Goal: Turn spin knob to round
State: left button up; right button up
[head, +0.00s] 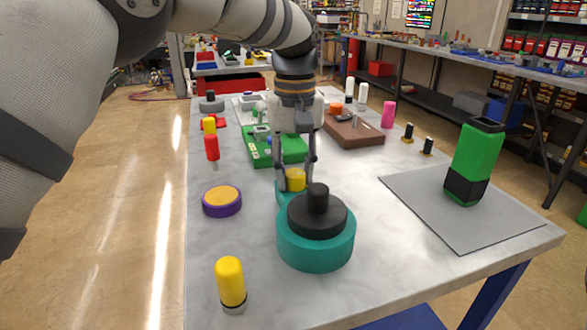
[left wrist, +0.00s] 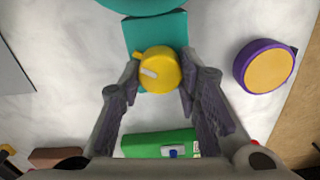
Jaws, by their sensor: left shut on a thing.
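The vacuum pump has a round teal body (head: 316,248) with a black stepped top (head: 317,212). A yellow spin knob (head: 296,179) sits on the teal block at its far side. My left gripper (head: 296,186) reaches down from above, its two fingers closed on opposite sides of the knob. In the left wrist view the knob (left wrist: 160,66) lies between the fingertips, with a short pale mark left of its centre. The teal block (left wrist: 156,30) shows beneath it. My right gripper is in neither view.
A purple-and-orange round button (head: 222,201) stands left of the pump, and a yellow-capped cylinder (head: 230,284) at front left. A green board (head: 259,153) lies behind. A green block (head: 474,155) stands on a grey mat (head: 440,217) at right.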

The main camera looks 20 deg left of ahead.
pick_arm(q)
jog(key=m, duration=0.3)
jog(key=shift+m, duration=0.4)
jog(key=m, duration=0.3)
jog(key=shift+d+m, duration=0.1)
jog(key=shift+m, duration=0.2)
jog(key=m, duration=0.3)
jog(key=shift+r+m, duration=0.1)
jog(key=shift+m, duration=0.2)
jog(key=m, duration=0.3)
jog(key=shift+d+m, duration=0.1)
jog(key=shift+m, duration=0.2)
jog(key=m, duration=0.3)
jog(key=shift+m, duration=0.3)
jog(key=m, duration=0.3)
jog(key=shift+s+m, duration=0.1)
jog(key=shift+m, duration=0.3)
jog(key=m, duration=0.3)
jog(key=shift+s+m, duration=0.1)
jog(key=shift+m, duration=2)
